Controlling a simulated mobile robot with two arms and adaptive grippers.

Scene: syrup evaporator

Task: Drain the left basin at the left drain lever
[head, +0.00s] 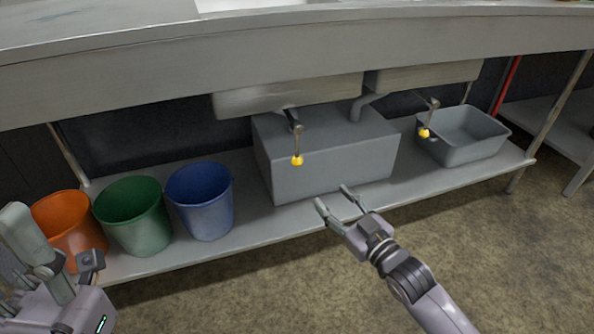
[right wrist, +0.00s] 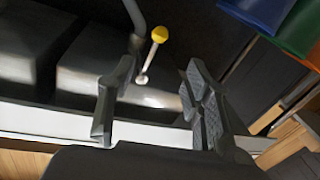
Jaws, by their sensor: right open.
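The left drain lever (head: 296,143), a thin metal rod with a yellow knob, hangs below the left basin (head: 290,97). In the right wrist view the yellow-knobbed lever (right wrist: 153,52) shows between and beyond the fingers. My right gripper (head: 338,203) is open and empty, below and to the right of the lever's knob and apart from it. Its spread fingers also show in the right wrist view (right wrist: 158,105). Part of my left gripper (head: 60,275) shows at the lower left; its jaws cannot be made out. The basin's inside is hidden.
A large grey box (head: 325,160) stands on the lower shelf behind the lever. A second yellow-knobbed lever (head: 429,118) hangs above a grey tub (head: 463,135). Orange (head: 70,225), green (head: 132,215) and blue (head: 200,200) buckets stand left. The floor in front is clear.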

